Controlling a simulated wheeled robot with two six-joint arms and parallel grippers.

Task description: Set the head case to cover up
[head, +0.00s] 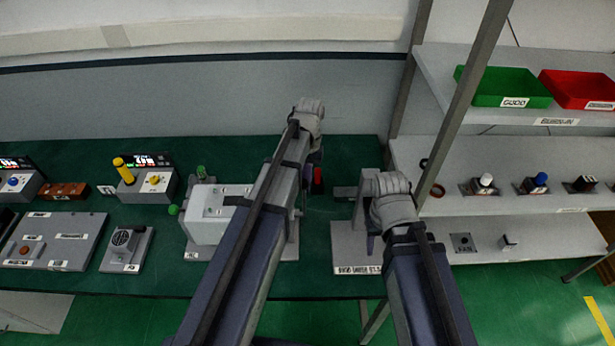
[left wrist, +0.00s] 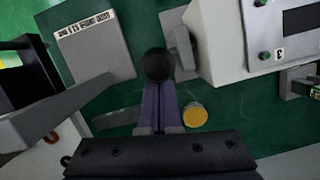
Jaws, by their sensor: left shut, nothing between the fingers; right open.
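The head case (head: 208,215), a pale grey box, stands on the green bench, partly hidden behind my left arm in the head view. Its white panel with green buttons (left wrist: 270,40) shows at the right of the left wrist view. A black ball knob (left wrist: 157,64) beside a grey bracket (left wrist: 181,44) lies at the tips of my left gripper (left wrist: 158,90). Its purple fingers are shut and empty; I cannot tell whether they touch the knob.
A grey labelled plate (head: 349,262) lies right of the case. A yellow cap (left wrist: 195,114) is near my left fingers. Control boxes (head: 148,187) and a grey panel (head: 55,242) stand at left. Shelves with green (head: 500,88) and red (head: 580,90) bins stand at right.

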